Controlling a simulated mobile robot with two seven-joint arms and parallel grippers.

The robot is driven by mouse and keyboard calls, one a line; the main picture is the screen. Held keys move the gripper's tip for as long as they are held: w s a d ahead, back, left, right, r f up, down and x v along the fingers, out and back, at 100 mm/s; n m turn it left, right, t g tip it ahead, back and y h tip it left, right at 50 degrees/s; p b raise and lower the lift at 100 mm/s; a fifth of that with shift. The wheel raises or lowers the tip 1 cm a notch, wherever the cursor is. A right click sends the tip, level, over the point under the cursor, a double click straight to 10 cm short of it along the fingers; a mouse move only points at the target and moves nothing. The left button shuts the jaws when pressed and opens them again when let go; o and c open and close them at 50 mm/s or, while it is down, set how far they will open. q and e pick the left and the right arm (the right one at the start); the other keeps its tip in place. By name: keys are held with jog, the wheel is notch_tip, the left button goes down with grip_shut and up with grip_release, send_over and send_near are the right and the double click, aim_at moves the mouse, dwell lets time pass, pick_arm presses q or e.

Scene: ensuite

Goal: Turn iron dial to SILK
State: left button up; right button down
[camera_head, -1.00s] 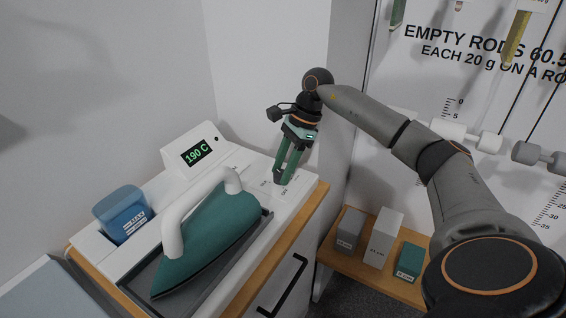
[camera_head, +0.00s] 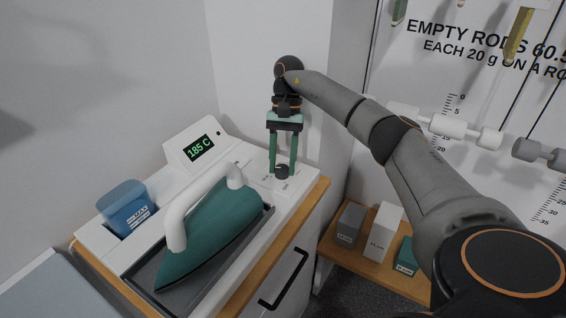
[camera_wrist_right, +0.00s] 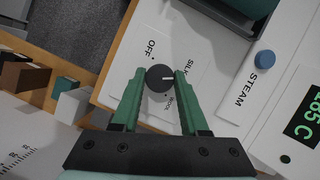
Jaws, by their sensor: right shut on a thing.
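The iron's dial (camera_head: 282,171) is a small dark knob on the white station's right end. In the right wrist view the dial (camera_wrist_right: 157,80) has a short white mark pointing right in the picture, toward the lower end of the SILK label (camera_wrist_right: 188,66). OFF is at upper left, and another label below is partly hidden. My right gripper (camera_head: 283,170) points down with its green fingers on either side of the dial, shut on it. The teal iron (camera_head: 215,225) with a white handle rests on its dark tray. My left gripper is out of view.
The display (camera_head: 198,148) reads 185 C. A blue STEAM button (camera_wrist_right: 265,58) sits near the dial. A blue water tank (camera_head: 127,208) stands left of the iron. Several boxes, including a white one (camera_head: 382,230), stand on a low wooden shelf at right.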

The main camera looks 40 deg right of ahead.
jog(key=shift+w+n+g+h, duration=0.1)
jog(key=shift+n+g+h, duration=0.35)
jog(key=shift+n, duration=1.15)
jog(key=shift+c, duration=2.1)
grip_release()
jog(key=shift+a, duration=0.1)
